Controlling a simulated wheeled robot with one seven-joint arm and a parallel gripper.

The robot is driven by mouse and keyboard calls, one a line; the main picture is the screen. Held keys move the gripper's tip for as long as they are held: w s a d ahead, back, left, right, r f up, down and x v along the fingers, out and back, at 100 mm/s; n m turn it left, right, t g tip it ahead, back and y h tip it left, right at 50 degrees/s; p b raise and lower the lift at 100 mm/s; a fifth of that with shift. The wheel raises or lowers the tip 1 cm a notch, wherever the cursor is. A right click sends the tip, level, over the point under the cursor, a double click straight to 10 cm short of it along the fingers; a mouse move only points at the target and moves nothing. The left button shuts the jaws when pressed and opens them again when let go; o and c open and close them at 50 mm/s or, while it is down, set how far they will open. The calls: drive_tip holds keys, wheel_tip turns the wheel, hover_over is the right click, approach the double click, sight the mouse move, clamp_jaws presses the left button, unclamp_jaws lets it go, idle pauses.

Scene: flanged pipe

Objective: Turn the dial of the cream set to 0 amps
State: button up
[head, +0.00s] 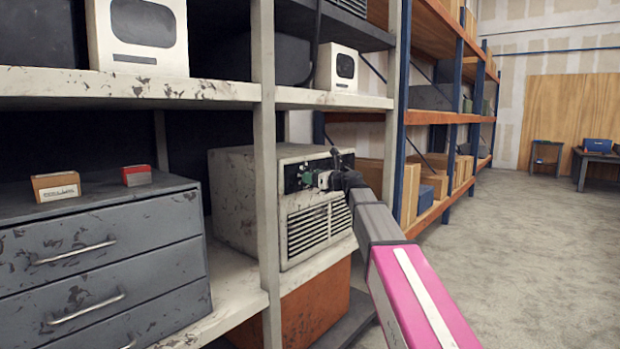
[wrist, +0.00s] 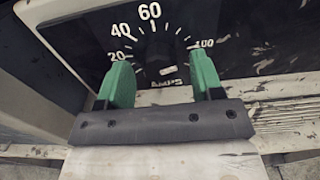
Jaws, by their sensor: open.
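The cream set (head: 238,185) is a chipped, boxy unit on the lower shelf, with a dark panel above its louvred front. In the wrist view its black dial (wrist: 165,52) sits under a white scale reading 20, 40, 60 and 100, with AMPS below. A small pale mark shows at the dial's lower edge; I cannot tell for sure whether it is the pointer. My gripper (wrist: 162,70) is open, its green fingers left and right of the dial, apart from each other. The left finger covers the scale below 20. In the head view my gripper (head: 323,181) is at the panel.
A shelf post (head: 265,170) stands just left of the set's front. A grey drawer cabinet (head: 100,265) with two small boxes is further left. An orange-brown box (head: 315,305) is below the set. Open floor (head: 510,250) lies to the right.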

drive_tip(key=shift+x, duration=0.85)
drive_tip(key=c, duration=0.9)
